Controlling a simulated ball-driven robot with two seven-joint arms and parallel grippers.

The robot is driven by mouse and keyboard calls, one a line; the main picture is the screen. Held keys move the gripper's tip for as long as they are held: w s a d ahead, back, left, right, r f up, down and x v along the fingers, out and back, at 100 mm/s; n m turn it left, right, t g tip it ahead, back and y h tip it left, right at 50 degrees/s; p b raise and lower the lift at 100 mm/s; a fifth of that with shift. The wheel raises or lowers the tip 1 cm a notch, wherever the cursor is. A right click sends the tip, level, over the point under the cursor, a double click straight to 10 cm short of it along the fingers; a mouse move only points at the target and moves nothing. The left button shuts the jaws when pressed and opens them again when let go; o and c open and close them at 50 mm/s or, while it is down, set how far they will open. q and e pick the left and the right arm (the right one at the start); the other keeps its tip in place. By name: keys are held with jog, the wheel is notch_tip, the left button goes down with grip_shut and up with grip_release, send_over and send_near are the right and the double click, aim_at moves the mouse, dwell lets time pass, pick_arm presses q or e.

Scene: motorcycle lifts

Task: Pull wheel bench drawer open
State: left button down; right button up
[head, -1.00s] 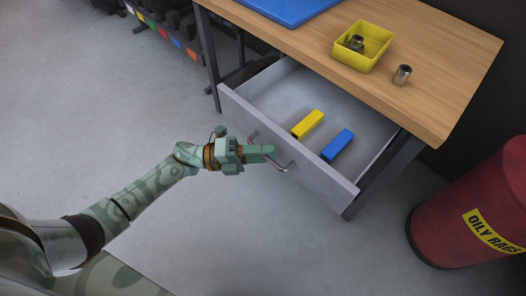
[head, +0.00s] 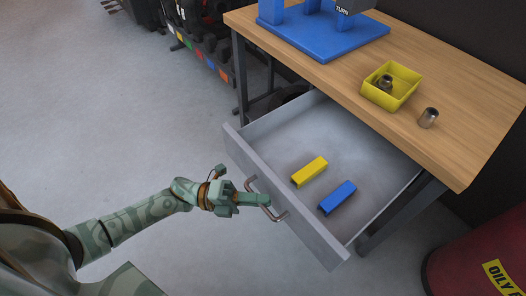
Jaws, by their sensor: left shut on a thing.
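The grey bench drawer (head: 285,201) is pulled out from under the wooden-topped bench (head: 440,135), with much of its inside showing. A yellow block (head: 310,171) and a blue block (head: 338,197) lie in it. A bar handle (head: 276,214) is fixed to the drawer front. My left gripper (head: 262,199) is at the handle, its fingers shut on the bar; the far finger is partly hidden. My right gripper is not in view.
A yellow bin (head: 370,92) holding a metal part, a loose metal socket (head: 428,118) and a blue stand (head: 305,38) are on the bench top. A red oily-rags can (head: 470,262) stands at lower right. A dark rack (head: 205,45) stands at the back. The floor at left is clear.

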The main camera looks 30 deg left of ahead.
pick_arm(q)
jog(key=shift+f, duration=0.1)
jog(key=c, duration=1.5)
grip_release()
jog(key=shift+a, duration=0.1)
